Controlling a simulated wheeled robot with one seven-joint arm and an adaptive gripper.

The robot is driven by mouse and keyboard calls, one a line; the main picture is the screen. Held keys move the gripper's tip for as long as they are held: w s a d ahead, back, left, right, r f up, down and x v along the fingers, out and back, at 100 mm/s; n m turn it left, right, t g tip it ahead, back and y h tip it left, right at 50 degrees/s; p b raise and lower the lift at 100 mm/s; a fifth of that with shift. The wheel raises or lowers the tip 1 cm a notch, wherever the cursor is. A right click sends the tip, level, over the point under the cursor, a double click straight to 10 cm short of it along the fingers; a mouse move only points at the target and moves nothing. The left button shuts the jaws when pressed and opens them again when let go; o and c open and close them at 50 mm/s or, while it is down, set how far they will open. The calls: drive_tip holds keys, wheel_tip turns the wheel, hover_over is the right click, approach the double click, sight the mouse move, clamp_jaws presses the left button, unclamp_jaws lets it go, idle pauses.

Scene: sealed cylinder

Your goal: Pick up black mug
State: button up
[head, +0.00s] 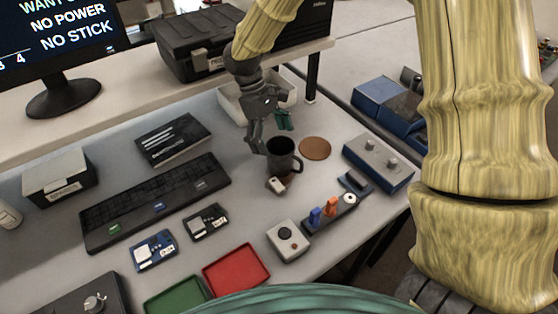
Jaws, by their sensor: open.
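The black mug (281,158) stands upright on the grey desk in the head view, its handle toward the right. My gripper (268,142) reaches down from above at the mug's left and rear side. Its dark fingers overlap the mug's left rim in the picture. The jaws are open, and I cannot tell whether a finger is inside the mug or touching it.
A round brown coaster (315,148) lies right of the mug. A small white object (276,185) lies in front of it. A black keyboard (155,203) is at left, a white bin (232,104) behind, a blue-grey box (378,163) at right, and a red tray (236,271) in front.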

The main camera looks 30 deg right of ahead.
sight(283, 160)
drive_tip(key=shift+p+x, duration=1.35)
drive_tip(key=shift+x, duration=2.5)
drive_tip(key=shift+s+d+r, duration=0.1)
drive_tip(key=shift+s, duration=0.1)
drive_tip(key=c, duration=1.1)
